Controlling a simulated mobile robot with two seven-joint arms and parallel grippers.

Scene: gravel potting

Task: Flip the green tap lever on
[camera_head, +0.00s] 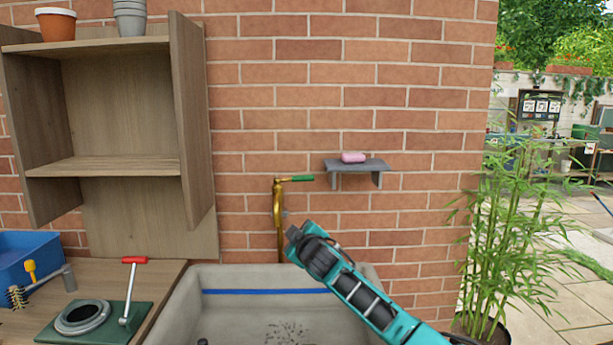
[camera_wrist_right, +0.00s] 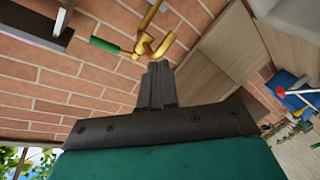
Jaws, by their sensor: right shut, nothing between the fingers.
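The brass tap (camera_head: 279,212) stands against the brick wall above the back of the sink. Its green lever (camera_head: 299,179) sticks out level to the right from the top of the tap. In the right wrist view the green lever (camera_wrist_right: 105,45) and the brass tap (camera_wrist_right: 155,44) lie just beyond my fingertips. My right gripper (camera_head: 293,234) comes in from the lower right and is below the lever, to the right of the tap pipe. Its fingers (camera_wrist_right: 158,66) are shut and empty. I see no clear contact with the tap. My left gripper is out of view.
A grey wall shelf (camera_head: 357,165) with pink soap (camera_head: 353,157) is right of the lever. The stone sink (camera_head: 180,312) lies below. A wooden shelf unit (camera_head: 190,120) stands left. A green plate with a red-handled lever (camera_head: 130,275) sits on the bench. Bamboo (camera_head: 505,225) stands right.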

